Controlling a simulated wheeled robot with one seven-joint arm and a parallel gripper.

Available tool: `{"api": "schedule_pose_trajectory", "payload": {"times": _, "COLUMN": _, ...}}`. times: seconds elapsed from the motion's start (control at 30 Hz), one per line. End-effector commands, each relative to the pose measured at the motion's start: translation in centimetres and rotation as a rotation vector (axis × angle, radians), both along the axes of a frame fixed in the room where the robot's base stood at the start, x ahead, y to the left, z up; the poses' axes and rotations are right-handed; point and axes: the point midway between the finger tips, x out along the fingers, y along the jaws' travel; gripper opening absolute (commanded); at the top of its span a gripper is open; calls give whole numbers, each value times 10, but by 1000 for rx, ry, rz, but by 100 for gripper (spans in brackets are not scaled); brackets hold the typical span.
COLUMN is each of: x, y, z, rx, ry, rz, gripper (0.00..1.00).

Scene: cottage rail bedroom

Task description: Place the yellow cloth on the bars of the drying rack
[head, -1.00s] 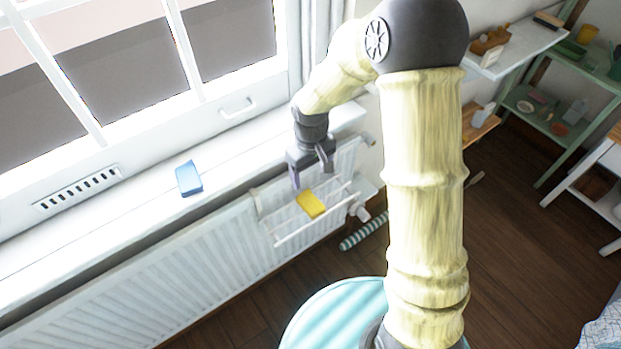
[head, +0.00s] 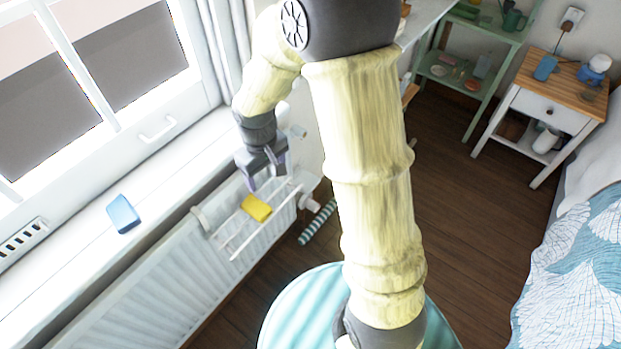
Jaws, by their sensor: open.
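The yellow cloth (head: 256,208), a small folded block, lies on the white bars of the drying rack (head: 236,245), which hangs on the front of the radiator. My gripper (head: 267,184) is open, just above and behind the cloth, with its fingers pointing down. No cloth shows between its fingers. The gap between the fingertips and the cloth is small, and I cannot tell its exact size.
A blue block (head: 123,213) lies on the windowsill to the left. The white radiator (head: 150,285) runs below the sill. A striped roll (head: 318,222) is right of the rack.

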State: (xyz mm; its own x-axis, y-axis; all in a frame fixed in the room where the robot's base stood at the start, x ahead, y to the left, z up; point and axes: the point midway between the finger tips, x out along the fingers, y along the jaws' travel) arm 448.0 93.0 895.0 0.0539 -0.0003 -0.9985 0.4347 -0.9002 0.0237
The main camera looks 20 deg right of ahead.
Motion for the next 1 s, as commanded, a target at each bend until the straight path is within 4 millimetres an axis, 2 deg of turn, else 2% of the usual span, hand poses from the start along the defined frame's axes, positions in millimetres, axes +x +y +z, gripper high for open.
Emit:
{"api": "schedule_pose_trajectory", "payload": {"times": 0.03, "x": -12, "y": -16, "z": 12, "rx": 1, "ry": -24, "rz": -56, "gripper": 70}}
{"api": "schedule_pose_trajectory", "payload": {"times": 0.2, "x": -54, "y": -60, "z": 38, "rx": 26, "ry": -101, "rz": -252, "gripper": 70}}
{"api": "schedule_pose_trajectory", "payload": {"times": 0.3, "x": -78, "y": -79, "z": 47, "rx": 43, "ry": -140, "rz": -355, "gripper": 70}}
{"api": "schedule_pose_trajectory", "payload": {"times": 0.4, "x": -94, "y": -89, "z": 51, "rx": 58, "ry": -165, "rz": -421, "gripper": 70}}
{"api": "schedule_pose_trajectory", "payload": {"times": 0.53, "x": -101, "y": -93, "z": 53, "rx": 65, "ry": -175, "rz": -450, "gripper": 70}}
{"api": "schedule_pose_trajectory", "payload": {"times": 1.0, "x": -100, "y": -93, "z": 53, "rx": 64, "ry": -174, "rz": -447, "gripper": 70}}
